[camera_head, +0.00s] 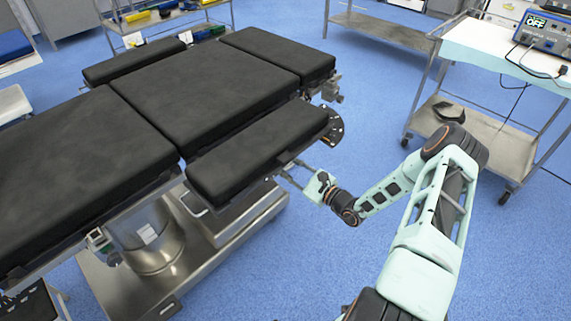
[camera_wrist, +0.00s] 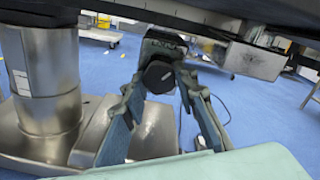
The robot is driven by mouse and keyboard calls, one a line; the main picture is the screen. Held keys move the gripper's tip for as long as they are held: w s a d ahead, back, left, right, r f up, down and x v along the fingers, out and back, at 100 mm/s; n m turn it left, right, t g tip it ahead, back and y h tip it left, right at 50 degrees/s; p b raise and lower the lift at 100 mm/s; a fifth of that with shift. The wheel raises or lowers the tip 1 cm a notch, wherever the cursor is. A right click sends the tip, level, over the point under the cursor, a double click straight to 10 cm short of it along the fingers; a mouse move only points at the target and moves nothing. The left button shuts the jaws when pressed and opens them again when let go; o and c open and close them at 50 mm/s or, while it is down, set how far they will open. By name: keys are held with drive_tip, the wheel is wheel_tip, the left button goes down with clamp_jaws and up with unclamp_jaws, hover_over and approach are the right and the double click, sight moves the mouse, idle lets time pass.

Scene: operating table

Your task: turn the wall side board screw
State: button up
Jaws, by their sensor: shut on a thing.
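The side board (camera_head: 258,150) is a black padded section on the near right edge of the operating table. Its screw (camera_wrist: 159,77) is a dark, round knob under the board's edge in the wrist view. My gripper (camera_head: 287,171) reaches in from the right, below the side board's outer edge. In the wrist view the two fingers of my gripper (camera_wrist: 161,84) stand on either side of the knob and are shut on it. In the head view the knob cannot be made out at the fingertips.
The operating table (camera_head: 190,85) has black pads on a steel column (camera_wrist: 53,75) with a wide steel base (camera_head: 225,232). A metal trolley (camera_head: 482,147) with a blue device (camera_head: 540,31) stands at the right.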

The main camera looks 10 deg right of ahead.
drive_tip(key=shift+n, duration=3.6)
drive_tip(key=o, duration=1.2)
drive_tip(key=shift+c, duration=0.2)
drive_tip(key=v, duration=1.2)
